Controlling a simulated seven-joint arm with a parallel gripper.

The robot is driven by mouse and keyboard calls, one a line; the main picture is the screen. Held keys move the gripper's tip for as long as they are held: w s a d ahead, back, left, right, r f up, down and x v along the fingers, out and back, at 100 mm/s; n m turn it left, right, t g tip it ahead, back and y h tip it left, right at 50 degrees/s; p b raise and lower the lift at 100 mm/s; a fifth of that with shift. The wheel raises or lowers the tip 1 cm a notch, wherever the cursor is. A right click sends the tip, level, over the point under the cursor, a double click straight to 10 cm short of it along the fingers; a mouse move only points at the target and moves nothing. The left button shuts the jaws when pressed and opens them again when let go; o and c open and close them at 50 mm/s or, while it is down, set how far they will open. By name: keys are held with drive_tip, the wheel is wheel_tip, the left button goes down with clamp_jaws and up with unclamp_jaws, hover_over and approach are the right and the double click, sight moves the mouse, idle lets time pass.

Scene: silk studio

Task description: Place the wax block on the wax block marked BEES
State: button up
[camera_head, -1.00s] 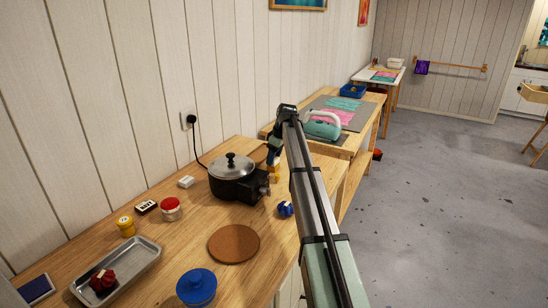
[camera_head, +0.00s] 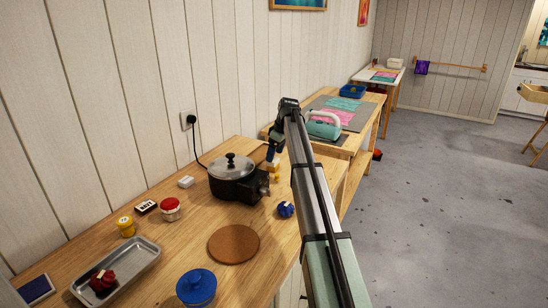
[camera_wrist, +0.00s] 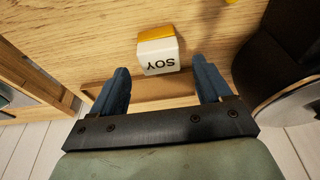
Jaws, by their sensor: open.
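A white wax block marked SOY (camera_wrist: 158,60) shows in the wrist view, its lettering upside down. A yellow wax block (camera_wrist: 155,34) is directly against it and appears to be under it; no BEES marking is readable. My gripper (camera_wrist: 161,70) is open, with its two blue fingers to either side of the SOY block's near edge and clear of it. In the head view my gripper (camera_head: 272,156) is just above the yellow block (camera_head: 276,172), behind the pot, and partly hides the stack.
A black pot (camera_head: 232,188) with a glass lid stands close left of my gripper. A small white block (camera_head: 186,182), a black labelled block (camera_head: 145,207), jars, a cork mat (camera_head: 234,243) and a metal tray (camera_head: 140,268) lie on the wooden table. A blue ball-like item (camera_head: 286,209) is near the arm.

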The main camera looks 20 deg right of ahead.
drive_tip(key=v, duration=0.9)
drive_tip(key=shift+r, duration=0.3)
